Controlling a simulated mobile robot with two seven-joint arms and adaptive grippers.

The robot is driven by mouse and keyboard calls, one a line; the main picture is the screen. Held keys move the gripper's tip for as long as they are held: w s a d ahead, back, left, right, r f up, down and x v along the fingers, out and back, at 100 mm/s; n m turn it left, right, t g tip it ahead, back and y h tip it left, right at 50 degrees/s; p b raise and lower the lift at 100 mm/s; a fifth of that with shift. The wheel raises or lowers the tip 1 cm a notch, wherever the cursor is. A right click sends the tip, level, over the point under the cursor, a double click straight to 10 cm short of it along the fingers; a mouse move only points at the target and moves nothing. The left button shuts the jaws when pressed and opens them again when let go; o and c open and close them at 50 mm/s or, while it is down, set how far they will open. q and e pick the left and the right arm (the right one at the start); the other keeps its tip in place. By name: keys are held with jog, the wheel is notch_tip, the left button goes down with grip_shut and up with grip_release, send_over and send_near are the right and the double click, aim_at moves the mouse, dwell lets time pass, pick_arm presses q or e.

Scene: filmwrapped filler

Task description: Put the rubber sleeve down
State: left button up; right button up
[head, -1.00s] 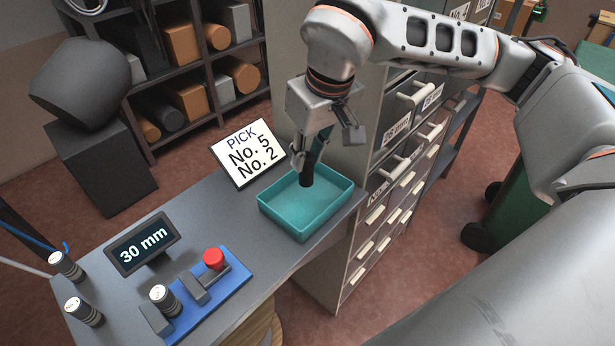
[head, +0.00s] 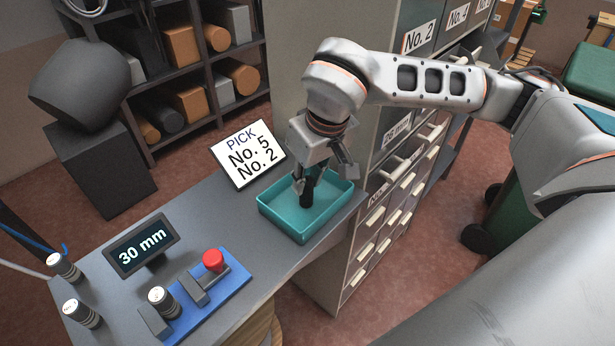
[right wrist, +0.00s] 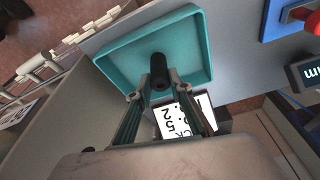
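The rubber sleeve (head: 306,197) is a short black tube, held upright within the teal tray's walls. In the right wrist view the sleeve (right wrist: 159,66) sits between the two fingers, with its end toward the tray floor. My right gripper (head: 307,184) is shut on the sleeve and points down into the tray. The right gripper also shows in the right wrist view (right wrist: 159,80). The teal tray (head: 336,213) stands on the grey bench. Whether the sleeve's lower end touches the tray floor I cannot tell. My left gripper is not in view.
A sign reading "PICK No. 5 No. 2" (head: 248,154) stands just left of the tray. A drawer cabinet (head: 350,258) rises close on the right. A "30 mm" display (head: 142,244) and a blue fixture with a red knob (head: 213,260) are at the front left.

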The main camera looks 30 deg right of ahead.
jog(key=o, duration=0.3)
jog(key=shift+o, duration=0.2)
jog(key=shift+r, duration=0.1)
jog(key=shift+r, duration=0.25)
jog(key=v, duration=1.1)
jog(key=shift+r, duration=0.3)
jog(key=shift+s, duration=0.1)
